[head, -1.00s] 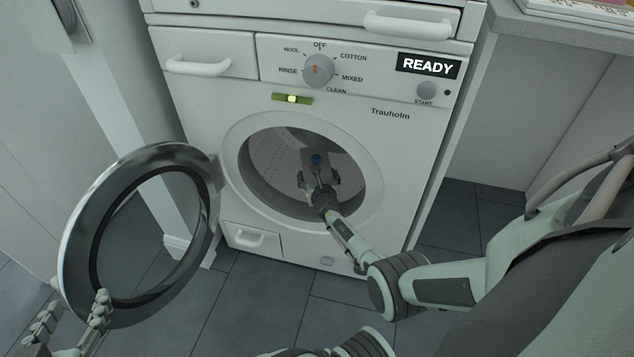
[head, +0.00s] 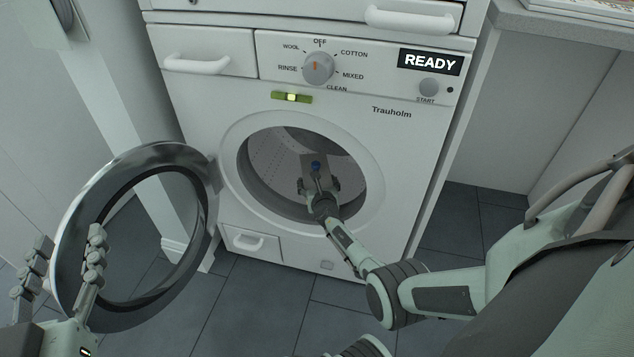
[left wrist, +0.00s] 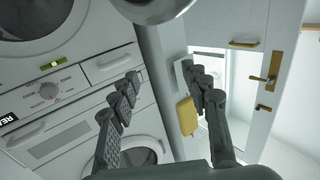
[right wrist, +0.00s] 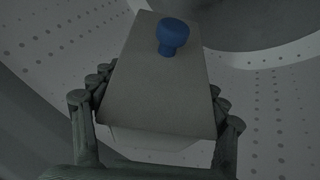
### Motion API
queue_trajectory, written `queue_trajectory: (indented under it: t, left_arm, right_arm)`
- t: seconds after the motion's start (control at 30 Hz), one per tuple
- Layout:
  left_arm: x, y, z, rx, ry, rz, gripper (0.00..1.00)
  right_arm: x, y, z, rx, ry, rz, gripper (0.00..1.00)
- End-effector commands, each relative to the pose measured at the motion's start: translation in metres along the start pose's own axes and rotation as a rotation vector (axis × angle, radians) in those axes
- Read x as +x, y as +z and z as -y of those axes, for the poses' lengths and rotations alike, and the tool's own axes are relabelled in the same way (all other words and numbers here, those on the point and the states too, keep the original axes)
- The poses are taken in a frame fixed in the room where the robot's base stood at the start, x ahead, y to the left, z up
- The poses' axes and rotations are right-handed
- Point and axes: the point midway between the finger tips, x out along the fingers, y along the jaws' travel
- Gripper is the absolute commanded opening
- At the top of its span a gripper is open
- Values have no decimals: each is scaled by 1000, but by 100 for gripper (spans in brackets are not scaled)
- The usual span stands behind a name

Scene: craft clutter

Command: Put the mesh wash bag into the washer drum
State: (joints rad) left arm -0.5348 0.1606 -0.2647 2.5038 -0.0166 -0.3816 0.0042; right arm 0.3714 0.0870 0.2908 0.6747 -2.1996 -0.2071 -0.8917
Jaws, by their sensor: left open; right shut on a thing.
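The mesh wash bag (head: 308,162) shows as a grey, boxy piece with a blue knob on top. My right gripper (head: 319,186) is shut on it inside the open washer drum (head: 262,165). In the right wrist view the bag (right wrist: 160,90) sits between the fingers (right wrist: 155,115), with the perforated drum wall (right wrist: 268,85) around it. I cannot tell whether the bag touches the drum. The round washer door (head: 150,156) stands swung open to the left. My left gripper (head: 70,240) is open and empty at the door's left part; contact is unclear. Its fingers also show in the left wrist view (left wrist: 165,90).
The washer front has a dial (head: 318,67), a lit display reading READY (head: 430,62) and a START button (head: 429,87). A counter (head: 550,30) stands at the right. Grey floor tiles (head: 260,305) are clear below. A yellow item (left wrist: 187,115) shows behind the left fingers.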

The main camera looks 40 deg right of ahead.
Motion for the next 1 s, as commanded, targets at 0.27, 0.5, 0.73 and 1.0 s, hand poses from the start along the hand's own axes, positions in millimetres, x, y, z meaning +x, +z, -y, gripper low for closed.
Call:
queue_trajectory:
  t: [0.27, 0.5, 0.73, 1.0]
  left_arm:
    - [0, -8, -4, -6, 7, -36, 47]
    - [0, -7, -4, -6, 8, -35, 47]
    - [0, -8, -3, -5, 7, -35, 47]
    - [-2, 22, 12, 16, -25, 116, 47]
  right_arm:
    - [0, -2, 0, 0, -1, 0, 77]
    - [0, -2, 0, 0, 0, 0, 94]
    - [0, -1, 0, 0, 0, 0, 94]
    - [-7, 2, 0, 0, 0, -1, 94]
